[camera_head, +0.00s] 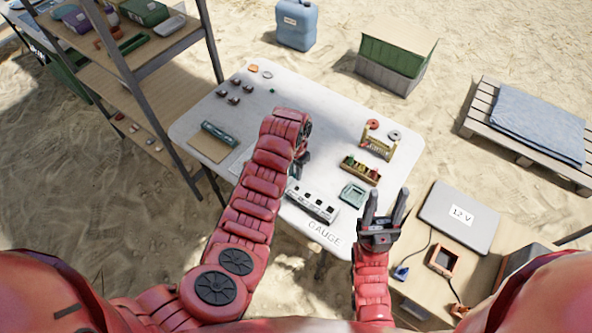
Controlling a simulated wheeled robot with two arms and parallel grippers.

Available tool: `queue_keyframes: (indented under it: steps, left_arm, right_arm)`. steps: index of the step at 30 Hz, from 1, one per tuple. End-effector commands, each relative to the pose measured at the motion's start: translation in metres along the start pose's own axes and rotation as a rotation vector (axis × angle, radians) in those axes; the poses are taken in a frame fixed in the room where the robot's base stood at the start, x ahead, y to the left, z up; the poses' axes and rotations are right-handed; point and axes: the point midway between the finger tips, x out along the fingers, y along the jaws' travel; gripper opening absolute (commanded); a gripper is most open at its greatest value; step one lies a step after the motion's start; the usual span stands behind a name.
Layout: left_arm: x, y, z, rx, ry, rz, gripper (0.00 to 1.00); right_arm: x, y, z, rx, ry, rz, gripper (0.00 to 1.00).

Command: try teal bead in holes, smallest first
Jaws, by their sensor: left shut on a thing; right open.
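The white gauge block (311,203) with a row of dark holes lies near the front of the table, above the printed word GAUGE. My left gripper (297,172) is just behind the block's left end, pointing down. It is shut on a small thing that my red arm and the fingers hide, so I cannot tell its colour. A tiny teal-green piece (272,91) lies at the back of the table; I cannot tell if it is a bead. My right gripper (384,207) is open and empty, fingers up, at the table's right front edge.
On the white table (325,117) are brown pieces (234,100), a green case (220,136), a tray of coloured items (360,170), a teal device (353,194) and a small rack (378,147). A shelf (150,60) stands left, a laptop (458,217) right. The table's back middle is clear.

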Motion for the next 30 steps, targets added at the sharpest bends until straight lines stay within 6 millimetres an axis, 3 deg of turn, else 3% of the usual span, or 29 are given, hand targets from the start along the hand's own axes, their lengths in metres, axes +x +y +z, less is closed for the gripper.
queue_keyframes:
  steps: [4, 24, 30]
  left_arm:
    - [0.008, 0.008, 0.004, 0.018, -0.001, 0.0, 0.0]
    - [0.051, 0.007, 0.003, 0.017, 0.001, 0.0, 0.0]
    - [0.053, 0.007, 0.003, 0.016, 0.0, -0.001, 0.0]
  right_arm:
    - [0.002, 0.0, 0.0, 0.0, 0.0, 0.0, 0.5]
    - [-0.024, -0.001, 0.004, 0.0, 0.0, 0.0, 0.5]
    - [-0.025, -0.001, 0.004, 0.0, 0.0, 0.0, 0.5]
